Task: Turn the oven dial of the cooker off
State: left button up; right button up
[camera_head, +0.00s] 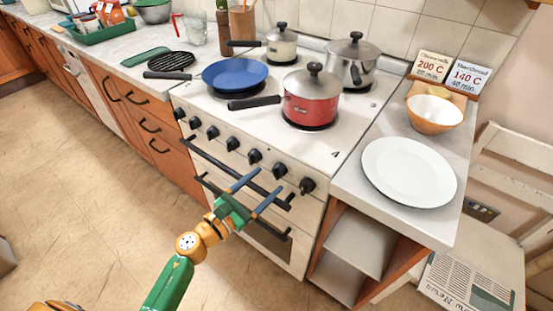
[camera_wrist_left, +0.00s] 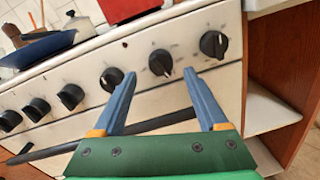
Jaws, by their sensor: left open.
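The cooker (camera_head: 220,110) is white, with a row of several black dials along its front panel. No label on them can be read, so I cannot tell which is the oven dial. My left gripper (camera_head: 268,180) is open and empty in front of the right part of the row. In the left wrist view, its blue fingers (camera_wrist_left: 160,73) point at the panel, one to each side of the second dial from the right (camera_wrist_left: 161,62). That dial's pale mark points down. Contact cannot be told. The rightmost dial (camera_wrist_left: 213,44) is right of the fingers. My right gripper is not in view.
A dark oven handle bar (camera_head: 235,172) runs below the dials, close to my gripper. A red pot (camera_head: 310,95), blue pan (camera_head: 235,75) and two steel pots stand on the hob. A white plate (camera_head: 408,172) and a bowl (camera_head: 434,115) are on the right counter.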

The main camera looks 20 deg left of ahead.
aim_at(278, 172)
pick_arm(q)
jog(key=x, duration=0.3)
jog(key=shift+w+d, duration=0.2)
jog(key=shift+w, duration=0.05)
jog(key=shift+s, duration=0.1)
grip_shut()
